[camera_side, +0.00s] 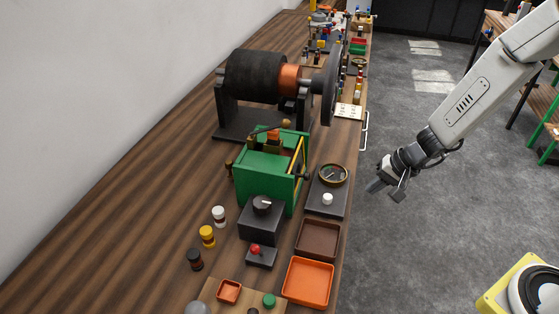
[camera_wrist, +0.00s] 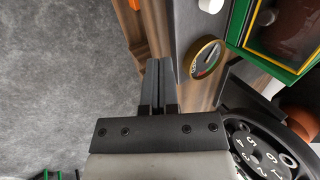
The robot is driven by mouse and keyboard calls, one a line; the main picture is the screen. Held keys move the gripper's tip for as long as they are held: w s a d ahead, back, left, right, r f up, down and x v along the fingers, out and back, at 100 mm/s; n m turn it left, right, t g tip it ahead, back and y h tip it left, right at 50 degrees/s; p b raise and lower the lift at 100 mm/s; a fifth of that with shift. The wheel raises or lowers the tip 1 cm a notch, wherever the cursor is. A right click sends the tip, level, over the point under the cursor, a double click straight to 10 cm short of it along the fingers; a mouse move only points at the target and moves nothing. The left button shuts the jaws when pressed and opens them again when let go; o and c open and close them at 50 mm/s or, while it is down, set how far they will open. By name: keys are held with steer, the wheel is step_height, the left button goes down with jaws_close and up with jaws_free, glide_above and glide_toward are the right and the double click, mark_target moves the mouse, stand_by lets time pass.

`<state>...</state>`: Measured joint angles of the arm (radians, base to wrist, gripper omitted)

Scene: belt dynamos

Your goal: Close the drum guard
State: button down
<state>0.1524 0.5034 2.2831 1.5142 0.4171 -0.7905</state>
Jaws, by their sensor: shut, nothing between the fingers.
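A large black drum (camera_side: 253,76) lies level on a dark stand in the side view, with a copper-coloured ring (camera_side: 290,78) at its right end and a dark flywheel (camera_side: 331,86) beyond that. I cannot make out a separate drum guard or how it stands. My gripper (camera_side: 385,190) hangs over the grey floor, to the right of the bench edge and apart from everything. In the wrist view my gripper's fingers (camera_wrist: 158,70) are together and empty, beside the bench edge and a brass-rimmed gauge (camera_wrist: 205,58).
A green box (camera_side: 264,178) stands before the drum, with a gauge panel (camera_side: 334,203) at its right. Brown (camera_side: 318,239) and orange trays (camera_side: 307,282) line the bench's front edge. A numbered black dial (camera_wrist: 258,155) shows in the wrist view. The floor is clear around my gripper.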

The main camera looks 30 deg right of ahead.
step_height(320, 180, up, 8)
steer(key=w+a+m+t+y, duration=0.1)
steer(key=w+a+m, duration=0.1)
steer(key=m, duration=1.5)
steer(key=shift+r+m, duration=0.25)
steer(key=shift+m, duration=0.15)
steer(key=shift+f, duration=0.1)
steer(key=shift+x, duration=4.7)
steer(key=shift+w+a+f, duration=0.2)
steer(key=shift+w+a, duration=0.85)
steer(key=shift+a, duration=0.1)
steer(key=shift+w+a, duration=0.5)
steer(key=shift+w, duration=0.1)
